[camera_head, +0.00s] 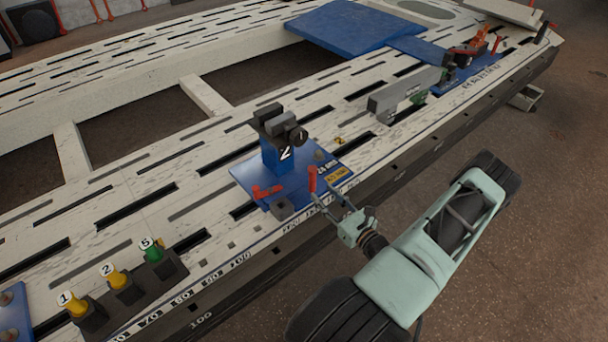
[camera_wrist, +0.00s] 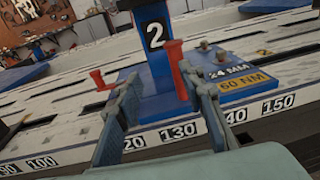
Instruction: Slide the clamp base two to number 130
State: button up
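Clamp base two is a blue plate (camera_head: 250,180) with an upright blue post and dark clamp head (camera_head: 280,125) marked 2. It sits on the bench; in the wrist view its post (camera_wrist: 152,35) stands ahead. It has a left red lever (camera_wrist: 97,78) and a right red lever (camera_wrist: 177,68). The number 130 label (camera_wrist: 178,131) shows on the bench edge between my fingers, below the plate. My gripper (camera_wrist: 165,105) is open, its fingers spread at the plate's front; the right finger overlaps the right lever's lower part. Contact cannot be told. It also shows in the head view (camera_head: 330,200).
The pale slotted bench (camera_head: 150,190) has an edge scale, with 140 (camera_wrist: 236,115) and 150 (camera_wrist: 278,103) to the right. A dark block with numbered yellow and green pieces (camera_head: 115,280) stands left. A grey clamp arm (camera_head: 405,92) and another blue base (camera_head: 460,70) lie farther right.

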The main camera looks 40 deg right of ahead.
aim_at(314, 175)
jog(key=shift+m+h, duration=0.5)
jog(key=shift+h, duration=0.1)
jog(key=w+d, duration=0.1)
jog(key=w, duration=0.2)
jog(key=w+b, duration=0.1)
jog(key=w, duration=0.3)
jog(key=w+d+b, duration=0.1)
jog(key=w, duration=0.2)
jog(key=shift+w+d+f, duration=0.1)
jog(key=shift+w+d, duration=0.2)
jog(key=shift+d, duration=0.05)
grip_shut()
